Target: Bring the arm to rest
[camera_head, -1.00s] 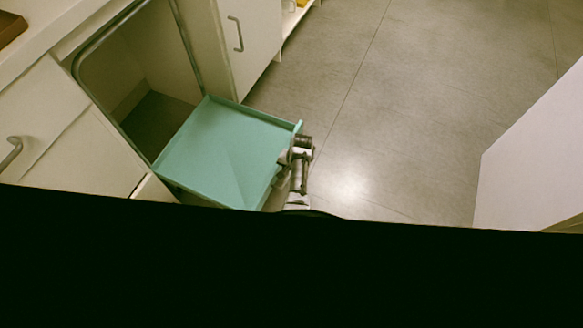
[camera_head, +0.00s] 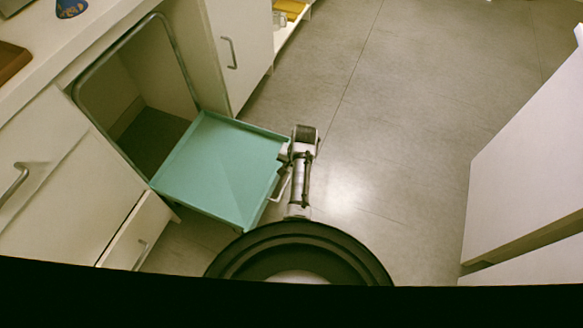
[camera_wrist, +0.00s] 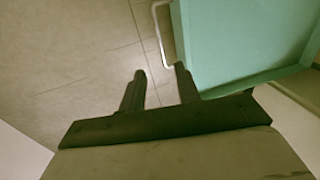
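My arm (camera_head: 301,183) reaches out low, past the right edge of an open teal door (camera_head: 222,168). My gripper (camera_wrist: 160,70) shows in the wrist view with its two dark fingers apart and nothing between them. The teal door (camera_wrist: 245,35) fills the upper right of that view, close to the right finger. Its pale handle (camera_wrist: 161,35) lies beyond the fingertips; I cannot tell how far. In the head view the handle (camera_head: 281,185) shows beside my arm, and the fingers cannot be made out clearly.
The door opens from a cabinet bay (camera_head: 152,85) on the left. A small drawer (camera_head: 135,235) below stands slightly out. A counter (camera_head: 75,45) holds a blue object (camera_head: 70,8). A white panel (camera_head: 525,165) stands at right. The floor (camera_head: 400,130) between is clear.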

